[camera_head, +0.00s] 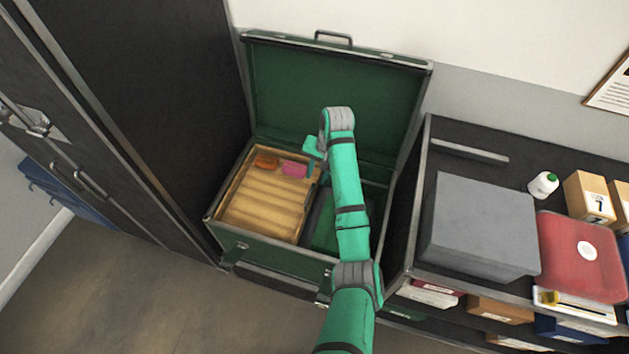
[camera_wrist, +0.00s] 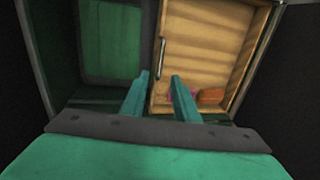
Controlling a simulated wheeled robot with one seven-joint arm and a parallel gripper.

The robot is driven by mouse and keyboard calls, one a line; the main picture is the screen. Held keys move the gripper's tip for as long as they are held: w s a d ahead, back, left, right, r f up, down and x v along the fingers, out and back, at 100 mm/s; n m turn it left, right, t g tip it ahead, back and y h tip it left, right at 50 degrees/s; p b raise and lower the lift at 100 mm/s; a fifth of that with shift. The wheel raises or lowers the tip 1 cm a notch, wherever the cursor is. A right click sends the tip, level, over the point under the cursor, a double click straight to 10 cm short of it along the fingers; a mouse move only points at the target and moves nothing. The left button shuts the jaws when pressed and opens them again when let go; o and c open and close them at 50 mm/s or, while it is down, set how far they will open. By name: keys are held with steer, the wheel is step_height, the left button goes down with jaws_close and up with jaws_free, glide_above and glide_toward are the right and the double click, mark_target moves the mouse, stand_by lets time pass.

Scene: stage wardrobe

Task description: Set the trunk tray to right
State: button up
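The wooden trunk tray (camera_head: 262,205) sits in the left part of the open green trunk (camera_head: 262,257). An orange-brown item (camera_head: 266,162) and a pink item (camera_head: 294,169) lie in its far end. In the wrist view the tray (camera_wrist: 208,45) fills the right side, and a dark bar handle (camera_wrist: 161,60) runs along its near side wall. My gripper (camera_wrist: 160,77) is open, with one finger to each side of the line of that wall. I cannot tell whether the fingers touch it. In the head view my arm partly hides the gripper and the tray's right edge.
The trunk's right part shows a green floor (camera_head: 326,222), partly behind my arm. The raised lid (camera_head: 285,95) stands behind. A dark cabinet (camera_head: 150,110) is close on the left. A shelf with a grey box (camera_head: 478,225) and a red case (camera_head: 578,250) stands on the right.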

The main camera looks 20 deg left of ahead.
mark_target(310, 193)
steer(key=f, duration=0.3)
steer(key=a+f, duration=0.1)
steer(key=f, duration=0.3)
steer(key=a+f, duration=0.1)
steer(key=f, duration=0.2)
steer(key=shift+a+f, duration=0.15)
jaws_close()
